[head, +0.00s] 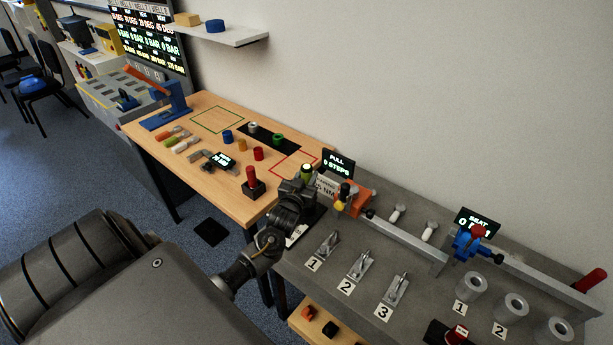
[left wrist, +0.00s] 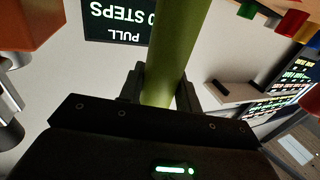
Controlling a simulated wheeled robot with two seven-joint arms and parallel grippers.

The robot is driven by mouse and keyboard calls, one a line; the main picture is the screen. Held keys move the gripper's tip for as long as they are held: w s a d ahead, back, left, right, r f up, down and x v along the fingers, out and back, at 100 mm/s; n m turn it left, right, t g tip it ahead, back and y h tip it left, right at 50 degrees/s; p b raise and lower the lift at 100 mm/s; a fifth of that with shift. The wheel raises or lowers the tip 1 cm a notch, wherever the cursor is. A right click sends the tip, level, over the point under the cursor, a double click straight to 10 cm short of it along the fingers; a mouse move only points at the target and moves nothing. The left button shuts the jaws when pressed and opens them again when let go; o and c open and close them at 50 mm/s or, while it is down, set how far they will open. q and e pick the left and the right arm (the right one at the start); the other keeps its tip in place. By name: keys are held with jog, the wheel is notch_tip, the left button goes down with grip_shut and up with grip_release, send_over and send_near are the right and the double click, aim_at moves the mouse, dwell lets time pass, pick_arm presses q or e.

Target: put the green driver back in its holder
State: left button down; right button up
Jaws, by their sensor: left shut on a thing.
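My left gripper (head: 298,187) is shut on the green driver (head: 306,170), above the left end of the grey bench. In the left wrist view the green driver (left wrist: 176,50) is a thick green shaft between the two fingers (left wrist: 160,92). Its far end runs out of the picture. An orange block (head: 354,201) with a yellow and black handled tool (head: 342,196) stands just right of the gripper, next to a white "5 NM" label (head: 325,186). I cannot tell which part is the driver's holder; my gripper may hide it. My right gripper is not in view.
The PULL display (head: 338,163) stands close behind the gripper. The grey bench (head: 330,275) carries numbered clamps, a long rail (head: 405,240) and numbered cups.

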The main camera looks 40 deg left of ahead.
pick_arm(q)
jog(key=shift+f+b, duration=0.85)
jog(key=shift+f, duration=0.35)
jog(key=c, duration=0.9)
grip_release()
jog(key=shift+c, duration=0.2)
jog(key=shift+o, duration=0.2)
jog(key=shift+f, duration=0.15)
jog(key=shift+s, duration=0.15)
jog(key=b+v, duration=0.2)
jog(key=v, duration=0.8)
jog(key=shift+s, duration=0.25)
